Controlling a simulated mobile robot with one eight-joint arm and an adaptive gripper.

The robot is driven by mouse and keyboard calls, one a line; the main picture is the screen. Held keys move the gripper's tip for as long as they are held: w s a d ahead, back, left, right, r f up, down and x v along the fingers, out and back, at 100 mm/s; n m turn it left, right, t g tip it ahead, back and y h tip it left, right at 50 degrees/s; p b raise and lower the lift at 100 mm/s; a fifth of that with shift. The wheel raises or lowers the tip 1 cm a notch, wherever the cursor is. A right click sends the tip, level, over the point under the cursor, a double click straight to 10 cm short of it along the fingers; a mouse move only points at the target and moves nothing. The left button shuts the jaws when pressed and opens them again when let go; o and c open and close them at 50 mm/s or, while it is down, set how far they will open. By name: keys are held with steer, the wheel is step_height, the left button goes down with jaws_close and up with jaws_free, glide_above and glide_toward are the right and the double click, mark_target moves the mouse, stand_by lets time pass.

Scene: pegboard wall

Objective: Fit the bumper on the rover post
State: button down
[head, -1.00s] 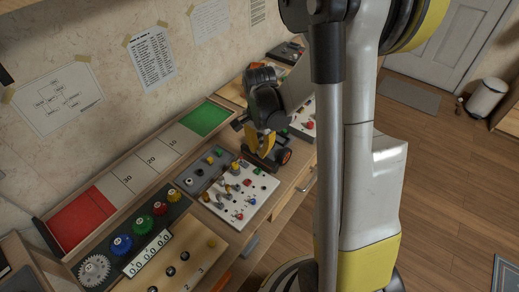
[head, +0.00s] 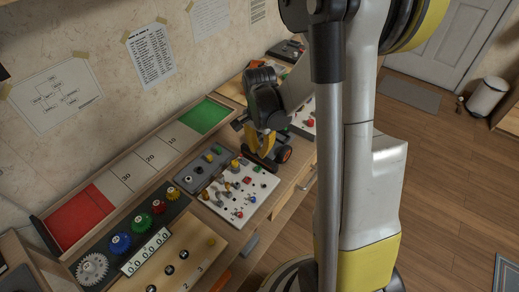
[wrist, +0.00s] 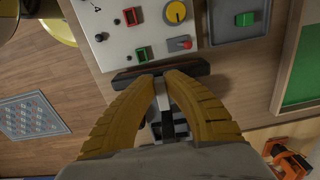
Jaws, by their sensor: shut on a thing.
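My gripper (wrist: 160,82) is shut on the bumper (wrist: 160,75), a dark bar lying crosswise at its fingertips in the wrist view. In the head view my yellow-fingered gripper (head: 266,146) points down at the bench, with the dark bumper (head: 258,162) low at its tips. The rover, with an orange-hubbed wheel (head: 284,154), is right beside and behind the gripper. Dark and pale parts show between the fingers in the wrist view. The post is not clearly seen, and I cannot tell whether the bumper touches it.
A white board (head: 240,194) with pegs and knobs lies close in front of the bumper. A grey tray (wrist: 238,22) is beside it. Coloured knobs and a gear stand further left on the bench. A long tray with red and green ends runs along the wall.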

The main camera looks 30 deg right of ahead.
mark_target(259, 150)
steer(key=c, duration=1)
jaws_free()
steer(key=shift+r+p, duration=2.6)
steer(key=shift+r, duration=0.95)
